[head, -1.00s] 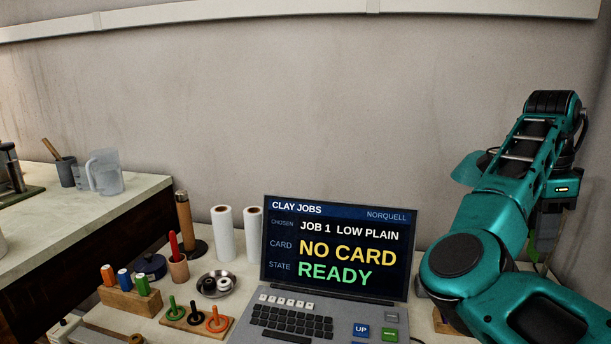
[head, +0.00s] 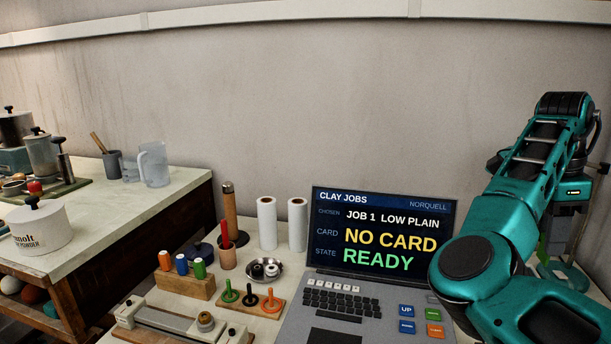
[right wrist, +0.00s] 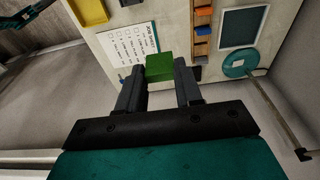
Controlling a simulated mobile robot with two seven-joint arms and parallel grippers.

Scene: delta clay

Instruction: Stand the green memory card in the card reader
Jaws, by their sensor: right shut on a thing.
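My right gripper (right wrist: 160,78) is shut on the green memory card (right wrist: 159,67), which shows as a green block between the two fingertips in the right wrist view. It is held above the bench surface, near a printed job sheet. In the head view a bit of green (head: 543,244) shows by my right gripper, at the far right, largely hidden by my arm. The console screen (head: 381,233) reads NO CARD and READY. I cannot make out the card reader for sure in either view. My left gripper is not in view.
In the right wrist view a wooden rack (right wrist: 201,47) with orange and blue pieces, a dark panel (right wrist: 241,28), a teal ring (right wrist: 238,65) and a yellow tray (right wrist: 88,12) lie near the card. Spools (head: 181,263), pegs and paper rolls (head: 267,223) stand left of the console.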

